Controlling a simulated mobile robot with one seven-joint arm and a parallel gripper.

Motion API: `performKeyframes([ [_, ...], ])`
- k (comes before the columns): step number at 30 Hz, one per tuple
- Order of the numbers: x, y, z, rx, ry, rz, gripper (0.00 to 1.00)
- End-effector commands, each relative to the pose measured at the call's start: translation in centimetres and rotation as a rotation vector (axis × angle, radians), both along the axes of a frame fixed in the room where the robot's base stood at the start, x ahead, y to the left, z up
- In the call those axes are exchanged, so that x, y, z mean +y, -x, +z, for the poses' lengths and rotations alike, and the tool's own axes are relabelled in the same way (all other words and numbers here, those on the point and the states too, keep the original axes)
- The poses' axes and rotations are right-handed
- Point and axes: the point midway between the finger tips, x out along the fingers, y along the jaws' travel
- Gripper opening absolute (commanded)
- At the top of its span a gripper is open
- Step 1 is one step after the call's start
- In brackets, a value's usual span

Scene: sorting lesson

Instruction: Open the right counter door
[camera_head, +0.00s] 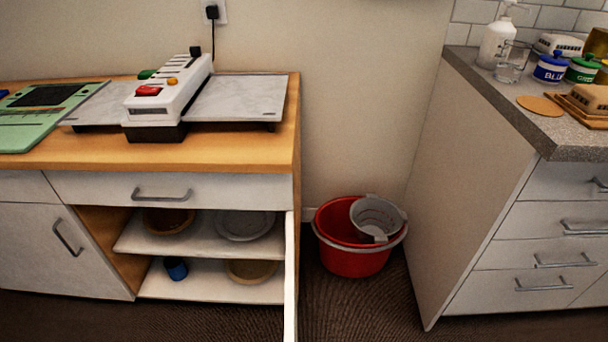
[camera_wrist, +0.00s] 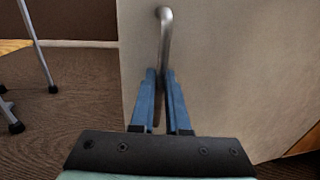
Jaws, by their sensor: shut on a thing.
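The right counter door (camera_head: 290,285) stands wide open in the head view, seen almost edge-on, swung out toward the camera. The shelves behind it are exposed. In the wrist view the pale door panel (camera_wrist: 235,75) fills the middle and right, with its metal bar handle (camera_wrist: 165,35) upright near its left side. My gripper (camera_wrist: 163,76) is shut on the handle, a blue finger on each side of the bar. My gripper does not show in the head view.
A red tub (camera_head: 352,262) with a grey basket (camera_head: 376,216) stands on the floor right of the open door. The left counter door (camera_head: 90,265) is shut. A grey-topped drawer unit (camera_head: 480,230) stands at right. Thin metal legs (camera_wrist: 38,50) show in the wrist view.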

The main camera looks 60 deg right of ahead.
Motion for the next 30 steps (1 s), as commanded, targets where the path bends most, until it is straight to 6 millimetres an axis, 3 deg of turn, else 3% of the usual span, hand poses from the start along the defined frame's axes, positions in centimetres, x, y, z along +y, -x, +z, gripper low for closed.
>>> performKeyframes([
  [2,0.0,0.1,-0.2,0.007,0.002,0.002,0.0],
  [3,0.0,0.1,-0.2,0.007,0.002,0.002,0.15],
  [5,0.0,0.0,-0.2,0.006,0.002,0.002,0.26],
  [17,-0.2,0.7,-0.2,0.003,0.003,0.0,0.26],
  [30,-2.6,9.2,-0.4,0.006,0.006,-0.001,0.26],
])
